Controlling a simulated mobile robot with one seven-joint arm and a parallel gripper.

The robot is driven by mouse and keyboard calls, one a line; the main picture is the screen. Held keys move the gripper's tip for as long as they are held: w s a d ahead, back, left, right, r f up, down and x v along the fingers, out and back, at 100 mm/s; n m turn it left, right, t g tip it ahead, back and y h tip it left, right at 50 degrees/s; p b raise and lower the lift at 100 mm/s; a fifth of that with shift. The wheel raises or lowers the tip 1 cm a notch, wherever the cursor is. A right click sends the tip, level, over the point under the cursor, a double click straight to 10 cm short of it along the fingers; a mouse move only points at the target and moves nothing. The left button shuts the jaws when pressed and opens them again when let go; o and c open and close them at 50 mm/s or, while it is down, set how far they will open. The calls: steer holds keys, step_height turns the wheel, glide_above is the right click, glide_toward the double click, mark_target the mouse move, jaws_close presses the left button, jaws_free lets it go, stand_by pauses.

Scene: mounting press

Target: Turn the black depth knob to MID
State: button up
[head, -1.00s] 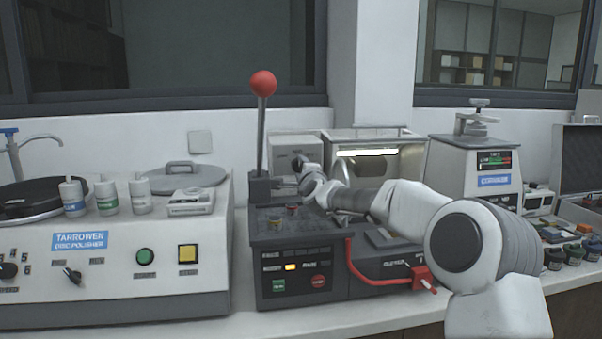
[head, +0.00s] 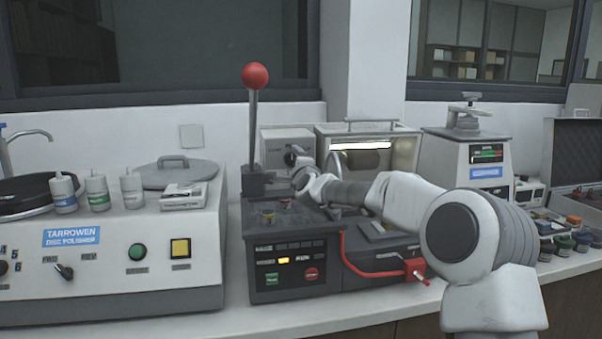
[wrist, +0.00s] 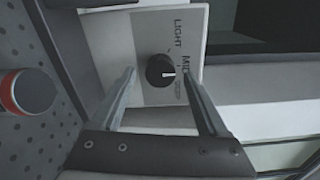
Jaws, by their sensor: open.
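The black depth knob (wrist: 160,70) is round and sits on a pale panel (wrist: 150,30) in the wrist view. The printed words LIGHT and MID and a third, blurred label curve along its right side. Its white mark points right, close to MID and the third label; I cannot tell exactly which it meets. My gripper (wrist: 159,76) is open, with one finger on each side of the knob and gaps visible. In the head view, the pale box (head: 280,136) stands behind the press, and my gripper (head: 297,162) is at its front, partly hiding the knob.
A tall lever with a red ball (head: 255,76) stands just left of my gripper. A lit cabinet (head: 372,130) is right of the box. A red hose (head: 345,255) runs along the press front. A red-rimmed round part (wrist: 28,92) sits on the perforated top.

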steer(key=b+v, duration=0.1)
steer(key=v, duration=1.6)
steer(key=shift+r, duration=0.15)
